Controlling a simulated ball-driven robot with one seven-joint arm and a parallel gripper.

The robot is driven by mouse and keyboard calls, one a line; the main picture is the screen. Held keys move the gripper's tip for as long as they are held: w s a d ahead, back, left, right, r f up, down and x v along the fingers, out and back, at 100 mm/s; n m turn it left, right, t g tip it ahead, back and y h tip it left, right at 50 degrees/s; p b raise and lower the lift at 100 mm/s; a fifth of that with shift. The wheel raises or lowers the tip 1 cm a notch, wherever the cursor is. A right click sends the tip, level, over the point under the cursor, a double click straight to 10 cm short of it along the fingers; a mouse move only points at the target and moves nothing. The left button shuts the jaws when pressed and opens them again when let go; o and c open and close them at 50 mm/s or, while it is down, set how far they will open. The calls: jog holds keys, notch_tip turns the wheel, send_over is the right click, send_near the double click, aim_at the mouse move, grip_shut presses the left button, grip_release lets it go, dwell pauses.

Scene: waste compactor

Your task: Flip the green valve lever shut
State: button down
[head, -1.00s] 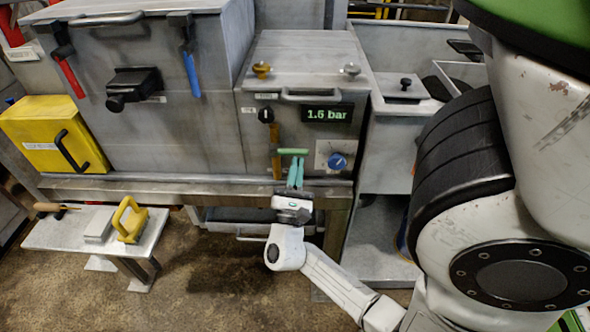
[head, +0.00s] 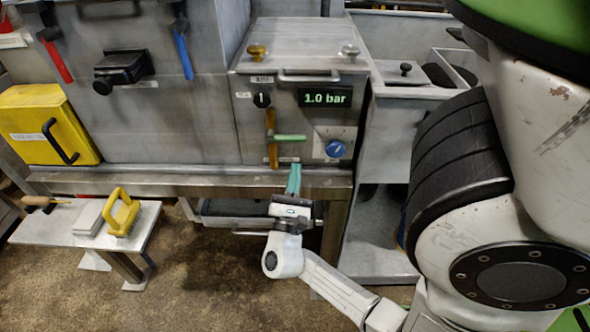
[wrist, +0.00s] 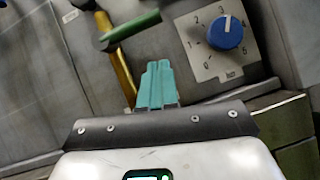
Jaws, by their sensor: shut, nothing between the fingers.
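The green valve lever (head: 289,138) sits on the front of the grey cabinet, lying level across an upright brass pipe (head: 271,150) and pointing right. It also shows in the wrist view (wrist: 132,29), above and left of the fingers. My gripper (head: 293,168), with teal fingers, is shut and empty. It is just below the lever and apart from it. In the wrist view my gripper (wrist: 158,66) has its fingers pressed together, pointing toward the panel between the pipe and the blue knob.
A display (head: 325,98) above the lever reads 1.0 bar. A blue knob (head: 335,149) on a numbered dial is right of the lever, and a black knob (head: 262,100) is above left. A bench edge (head: 230,183) runs below. A side table (head: 90,225) stands at left.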

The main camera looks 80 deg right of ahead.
jog(key=b+v, duration=0.1)
jog(key=v, duration=0.7)
jog(key=shift+s+a+f, duration=0.15)
jog(key=shift+s+a, duration=0.25)
jog(key=shift+s, duration=0.1)
jog(key=s+f+m+g+y+p, duration=0.2)
jog(key=s+f+m+y, duration=0.1)
jog(key=m+y, duration=1)
jog(key=w+a+f+t+y+p, duration=0.1)
jog(key=w+a+t+y, duration=0.1)
jog(key=a+y, duration=0.3)
jog(key=w+a+f+m+t+y+p, duration=0.1)
jog(key=w+a+y, duration=0.4)
jog(key=a, duration=0.9)
jog(key=shift+a+f+m+t+y, duration=0.15)
jog(key=shift+f+m+t+y, duration=0.15)
jog(key=shift+t+y, duration=0.5)
